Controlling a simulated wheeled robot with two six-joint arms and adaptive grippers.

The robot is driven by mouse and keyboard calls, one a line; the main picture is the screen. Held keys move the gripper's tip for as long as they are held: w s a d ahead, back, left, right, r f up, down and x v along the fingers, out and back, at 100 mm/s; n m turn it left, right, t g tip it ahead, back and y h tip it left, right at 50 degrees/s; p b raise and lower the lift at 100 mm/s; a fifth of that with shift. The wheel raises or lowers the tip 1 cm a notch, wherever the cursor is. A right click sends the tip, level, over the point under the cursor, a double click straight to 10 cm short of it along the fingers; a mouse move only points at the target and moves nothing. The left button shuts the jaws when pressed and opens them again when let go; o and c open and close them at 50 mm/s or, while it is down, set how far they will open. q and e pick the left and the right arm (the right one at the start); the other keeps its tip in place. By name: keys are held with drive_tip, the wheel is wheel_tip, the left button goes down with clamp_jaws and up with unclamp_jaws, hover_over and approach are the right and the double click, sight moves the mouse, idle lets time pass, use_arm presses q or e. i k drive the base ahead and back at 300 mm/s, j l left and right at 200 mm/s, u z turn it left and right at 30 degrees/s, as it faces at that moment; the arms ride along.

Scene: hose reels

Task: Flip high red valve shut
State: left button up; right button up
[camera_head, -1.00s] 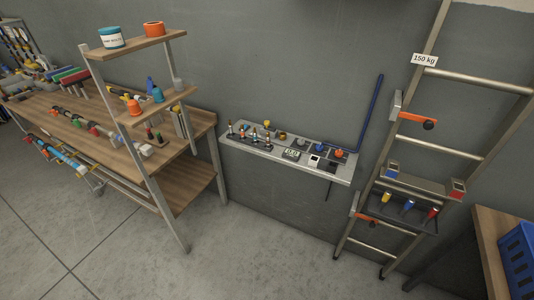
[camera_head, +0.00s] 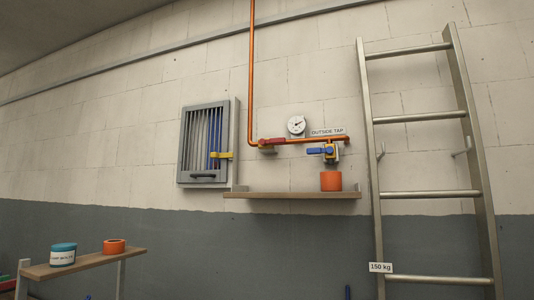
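The red valve handle (camera_head: 271,141) sits high on the wall, on the orange copper pipe (camera_head: 252,70) near its bend. The handle lies roughly along the horizontal stretch of pipe. A blue-handled tap (camera_head: 320,151) is at the right end of that pipe, under an "OUTSIDE TAP" label (camera_head: 328,132). A round white gauge (camera_head: 296,124) stands above the pipe between them. Neither of my grippers is in view.
A grey barred cabinet (camera_head: 207,143) with a yellow latch is to the left. A metal ladder (camera_head: 425,119) stands right. A small shelf (camera_head: 85,264) with a teal-lidded tub (camera_head: 63,255) is lower left.

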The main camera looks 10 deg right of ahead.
sight(262, 142)
drive_tip(key=i+j+z, duration=0.35)
drive_tip(key=j, duration=0.25)
drive_tip(key=i+j+z, duration=0.4)
drive_tip(key=j, duration=0.3)
drive_tip(key=j+z, duration=0.15)
drive_tip(key=j, duration=0.2)
drive_tip(key=i+j+z, duration=0.2)
drive_tip(key=j, duration=0.2)
